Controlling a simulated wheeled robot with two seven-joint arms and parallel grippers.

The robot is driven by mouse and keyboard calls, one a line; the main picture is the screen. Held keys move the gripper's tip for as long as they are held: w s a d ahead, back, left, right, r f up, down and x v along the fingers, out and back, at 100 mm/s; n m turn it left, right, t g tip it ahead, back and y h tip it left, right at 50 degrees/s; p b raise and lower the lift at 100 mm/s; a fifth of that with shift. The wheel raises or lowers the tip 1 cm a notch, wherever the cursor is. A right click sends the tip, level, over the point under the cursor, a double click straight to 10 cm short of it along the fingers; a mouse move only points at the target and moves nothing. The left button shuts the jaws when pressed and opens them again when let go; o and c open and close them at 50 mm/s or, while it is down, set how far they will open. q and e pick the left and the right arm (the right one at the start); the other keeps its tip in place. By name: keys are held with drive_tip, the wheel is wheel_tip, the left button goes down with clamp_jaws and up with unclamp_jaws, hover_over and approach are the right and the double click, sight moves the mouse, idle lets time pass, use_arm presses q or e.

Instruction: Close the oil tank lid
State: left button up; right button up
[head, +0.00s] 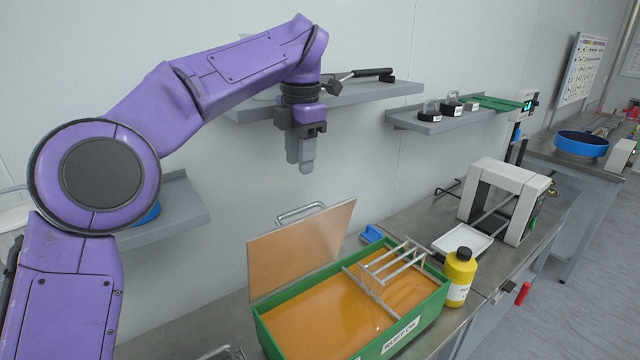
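The oil tank (289,338) is a green box of orange-brown liquid with a white label on its front, standing on the metal bench. Its flat lid (302,248) stands up, tilted back, at the tank's rear left side, with a metal handle (300,211) at its top. A metal rack (388,266) sits at the tank's right part and rises above the rim. My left gripper (303,170) hangs pointing down above the lid, apart from it, with nothing seen in it. Its fingers look close together, but the gap is unclear. My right gripper is not in view.
A yellow bottle (459,277) stands right of the tank. A white tray (462,241) and a grey-white frame-shaped machine (508,200) are farther right. A blue object (372,234) lies behind the tank. Wall shelves (355,98) hold tools and weights behind my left arm.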

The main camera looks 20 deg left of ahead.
use_arm(q)
drive_tip(key=b, duration=0.2)
hover_over(301, 208)
drive_tip(key=s, duration=0.1)
wheel_tip(301, 208, down, 4)
drive_tip(key=f, duration=0.2)
drive_tip(key=w+f, duration=0.1)
drive_tip(key=f, duration=0.2)
drive_tip(key=shift+w+f, duration=0.15)
drive_tip(key=shift+f, duration=0.15)
drive_tip(key=shift+f+b, duration=0.3)
drive_tip(key=shift+f, duration=0.05)
drive_tip(key=shift+s+f, duration=0.1)
drive_tip(key=shift+s, duration=0.25)
drive_tip(key=shift+w, duration=0.15)
clamp_jaws()
